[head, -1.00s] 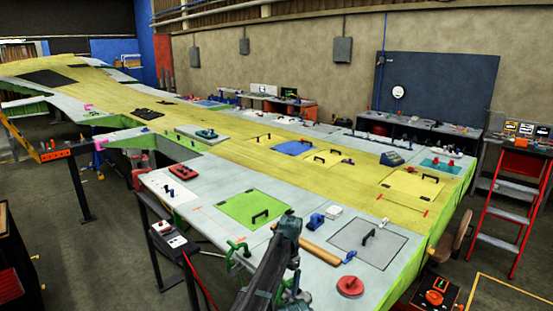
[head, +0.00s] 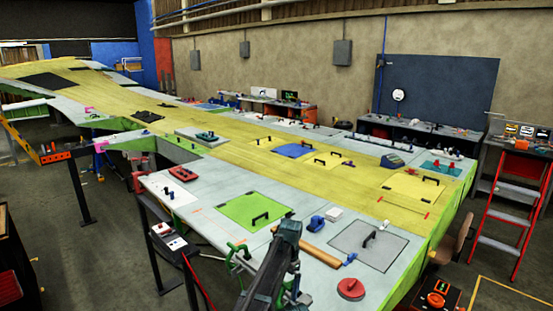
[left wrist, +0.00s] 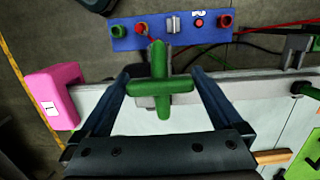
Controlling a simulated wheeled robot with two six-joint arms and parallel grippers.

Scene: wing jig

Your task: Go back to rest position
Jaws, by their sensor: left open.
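My left gripper (left wrist: 159,78) is open in the left wrist view, with its two dark fingers apart. A green cross-shaped clamp handle (left wrist: 160,87) shows between the fingers. I cannot tell whether the fingers touch it, but they are not closed on it. In the head view my left arm rises from the bottom middle, in front of the near edge of the wing (head: 205,212). The fingers cannot be made out clearly there. My right gripper is not in view.
A pink block (left wrist: 52,97) sits on the wing edge, left of the fingers. A blue button panel (left wrist: 172,32) lies beyond them. A wooden roller (head: 320,250), a red disc (head: 351,288) and a green hatch (head: 250,212) are near my arm. Red steps (head: 512,200) stand right.

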